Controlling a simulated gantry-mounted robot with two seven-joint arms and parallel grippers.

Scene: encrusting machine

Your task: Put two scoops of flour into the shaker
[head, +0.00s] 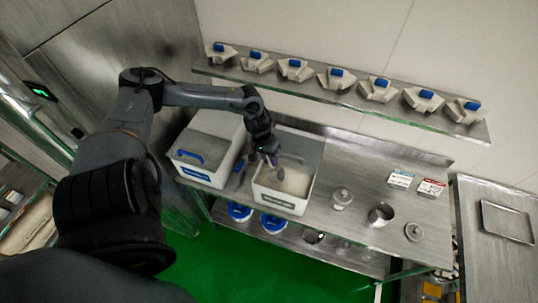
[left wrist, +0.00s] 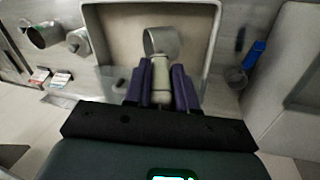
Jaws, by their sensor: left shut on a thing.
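My left gripper (head: 270,158) reaches into the open white flour bin (head: 293,207) from above. In the left wrist view, its purple fingers (left wrist: 160,88) are shut on the pale handle of a scoop (left wrist: 161,42). The scoop's round metal cup is over the pale flour (left wrist: 120,35); I cannot tell whether it touches the flour or holds any. An open metal cup (head: 381,216), which looks like the shaker, stands on the steel table right of the bin; it also shows in the left wrist view (left wrist: 44,36). My right gripper is not in view.
A second white bin (head: 205,176) stands left of the flour bin. Small metal pieces (head: 342,196) (head: 413,232) flank the open cup. Two label cards (head: 400,179) (head: 431,187) lie behind it. A shelf (head: 300,82) of several blue-topped pieces hangs above.

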